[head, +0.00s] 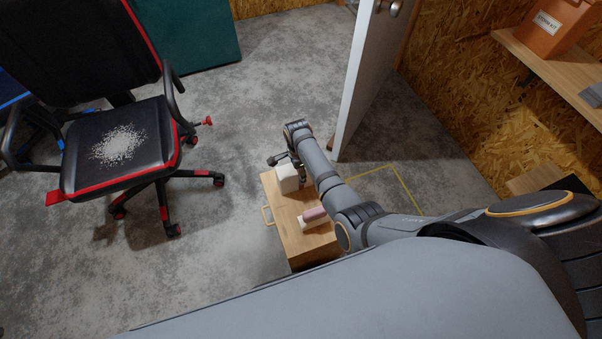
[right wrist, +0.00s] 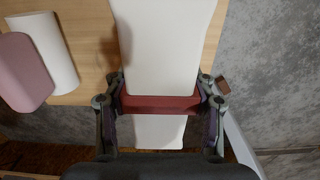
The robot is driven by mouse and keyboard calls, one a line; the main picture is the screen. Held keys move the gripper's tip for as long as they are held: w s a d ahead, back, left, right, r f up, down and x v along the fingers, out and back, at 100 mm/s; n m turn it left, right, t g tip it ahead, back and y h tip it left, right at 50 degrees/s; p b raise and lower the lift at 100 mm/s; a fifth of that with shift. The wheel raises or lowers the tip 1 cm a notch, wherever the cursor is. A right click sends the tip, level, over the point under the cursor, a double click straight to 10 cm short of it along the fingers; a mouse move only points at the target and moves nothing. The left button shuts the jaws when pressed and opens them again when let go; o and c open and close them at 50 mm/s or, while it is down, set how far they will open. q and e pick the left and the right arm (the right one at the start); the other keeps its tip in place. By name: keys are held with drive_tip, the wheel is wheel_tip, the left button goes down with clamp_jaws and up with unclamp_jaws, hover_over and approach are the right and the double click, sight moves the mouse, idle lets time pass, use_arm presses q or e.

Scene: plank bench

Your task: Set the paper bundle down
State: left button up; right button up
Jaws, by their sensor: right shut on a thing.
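The paper bundle (right wrist: 165,45) is white with a dark red band (right wrist: 160,104) around it. My right gripper (right wrist: 160,108) is shut on it at the band, one finger on each side. In the head view the bundle (head: 287,178) shows as a pale block at the far end of a small wooden cabinet's top (head: 283,212), below my right gripper (head: 284,161). I cannot tell whether it touches the top. My left gripper is not in view.
A pink object (head: 315,214) and a white roll-like object (head: 312,224) lie close together on the cabinet top, nearer me. A black and red office chair (head: 115,145) stands left, with white granules on its seat. An open white door (head: 360,75) stands behind.

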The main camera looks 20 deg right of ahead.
drive_tip(key=shift+a+r, duration=0.1)
drive_tip(key=shift+r, duration=0.1)
drive_tip(key=shift+f, duration=0.2)
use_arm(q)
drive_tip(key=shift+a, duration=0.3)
use_arm(e)
drive_tip(key=o, duration=1.4)
drive_tip(key=shift+r, duration=0.1)
drive_tip(key=shift+r, duration=0.35)
wheel_tip(320, 180, up, 11)
drive_tip(key=p, duration=0.3)
drive_tip(key=shift+r, duration=0.2)
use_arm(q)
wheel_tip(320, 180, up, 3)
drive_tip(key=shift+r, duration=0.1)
